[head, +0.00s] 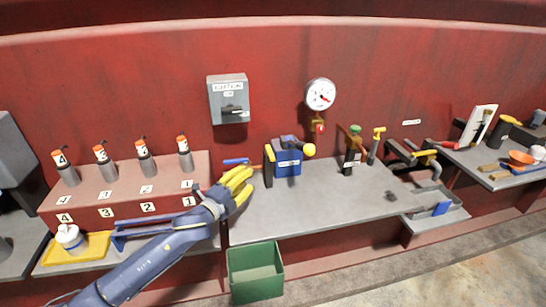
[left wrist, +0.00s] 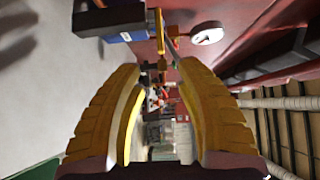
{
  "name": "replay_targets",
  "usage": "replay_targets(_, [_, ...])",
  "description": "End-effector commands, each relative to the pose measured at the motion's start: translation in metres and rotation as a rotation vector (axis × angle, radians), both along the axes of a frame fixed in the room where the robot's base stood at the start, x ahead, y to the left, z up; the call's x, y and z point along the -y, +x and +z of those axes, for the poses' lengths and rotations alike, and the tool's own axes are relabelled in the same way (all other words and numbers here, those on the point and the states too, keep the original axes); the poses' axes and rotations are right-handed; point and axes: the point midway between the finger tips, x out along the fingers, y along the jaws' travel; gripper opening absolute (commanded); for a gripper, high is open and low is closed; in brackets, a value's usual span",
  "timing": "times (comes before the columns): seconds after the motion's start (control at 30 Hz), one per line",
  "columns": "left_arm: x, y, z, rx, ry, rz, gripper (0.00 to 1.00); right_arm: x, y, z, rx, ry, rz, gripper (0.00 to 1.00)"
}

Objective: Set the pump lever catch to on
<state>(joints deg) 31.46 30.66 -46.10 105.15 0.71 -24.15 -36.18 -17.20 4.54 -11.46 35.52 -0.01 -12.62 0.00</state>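My right gripper is not in view.
A grey ignition box (head: 228,104) and a round gauge (head: 320,94) are on the red wall. Several numbered plugs stand on the red ledge (head: 105,185) at left. A green bin (head: 255,272) is below the bench. The bench (head: 325,205) is clear in front of the blue unit.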

Motion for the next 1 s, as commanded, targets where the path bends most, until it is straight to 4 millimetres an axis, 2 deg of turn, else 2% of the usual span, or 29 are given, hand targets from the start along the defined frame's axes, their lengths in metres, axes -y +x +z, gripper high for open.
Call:
replay_targets(0.6, [0.06,0.093,0.001,0.001,-0.001,0.002,0.34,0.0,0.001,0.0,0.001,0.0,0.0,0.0])
replay_targets(0.8, [0.074,0.113,0.001,0.0,-0.001,0.001,0.34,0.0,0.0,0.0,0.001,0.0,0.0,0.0])
replay_targets(1.0, [0.081,0.125,0.0,0.0,0.0,0.001,0.34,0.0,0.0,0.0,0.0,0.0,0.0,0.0])
